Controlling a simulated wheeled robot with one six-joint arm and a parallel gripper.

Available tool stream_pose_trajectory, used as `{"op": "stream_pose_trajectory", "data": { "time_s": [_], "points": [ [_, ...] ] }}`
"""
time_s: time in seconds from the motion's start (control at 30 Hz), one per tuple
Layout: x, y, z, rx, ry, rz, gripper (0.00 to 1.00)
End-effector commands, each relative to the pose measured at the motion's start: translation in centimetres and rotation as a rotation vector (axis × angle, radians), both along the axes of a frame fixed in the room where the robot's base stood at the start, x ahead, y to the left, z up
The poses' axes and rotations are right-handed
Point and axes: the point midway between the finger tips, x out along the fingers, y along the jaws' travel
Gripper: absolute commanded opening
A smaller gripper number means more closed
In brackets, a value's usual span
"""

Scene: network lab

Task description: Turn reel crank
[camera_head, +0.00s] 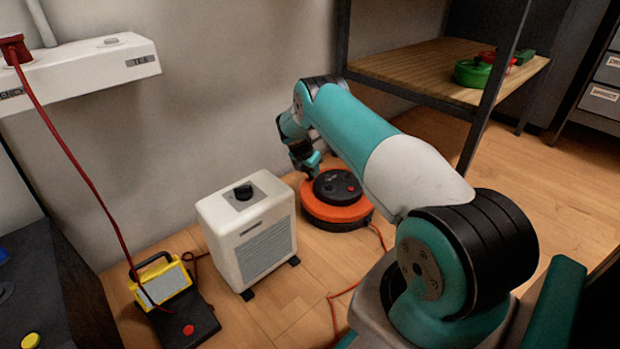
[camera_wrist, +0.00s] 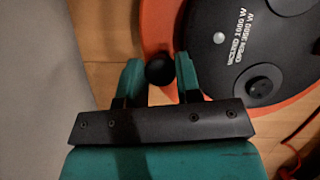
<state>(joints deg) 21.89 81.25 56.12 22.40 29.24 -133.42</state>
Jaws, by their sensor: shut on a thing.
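The cable reel is a low round orange drum (camera_head: 336,211) with a black top, standing on the wooden floor beside the white heater. In the wrist view, its orange rim and black top (camera_wrist: 232,50) fill the upper right, with white lettering and a round socket. The crank's round black knob (camera_wrist: 160,69) shows at the reel's left edge. My gripper (camera_wrist: 159,73) is shut on this knob, with one teal finger on each side. In the head view my gripper (camera_head: 309,164) reaches down at the reel's back left. The knob is hidden there.
A white heater (camera_head: 249,229) stands close left of the reel. A yellow work lamp (camera_head: 163,283) is further left. A red cord (camera_head: 333,301) runs along the floor in front. A wooden shelf (camera_head: 425,65) stands behind on the right. The floor in front of the reel is mostly clear.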

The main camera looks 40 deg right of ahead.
Motion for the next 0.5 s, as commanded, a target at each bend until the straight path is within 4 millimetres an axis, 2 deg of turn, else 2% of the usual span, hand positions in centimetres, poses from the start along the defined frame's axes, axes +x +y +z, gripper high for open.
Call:
{"op": "stream_pose_trajectory", "data": {
  "time_s": [0.03,0.2,0.5],
  "points": [
    [0.7,-0.4,-0.5,-0.003,-0.014,-0.022,0.0],
    [0.8,-2.0,-0.4,-0.002,-0.014,-0.178,0.0],
    [0.9,-3.4,-0.1,-0.002,-0.015,-0.313,0.0]
  ]
}}
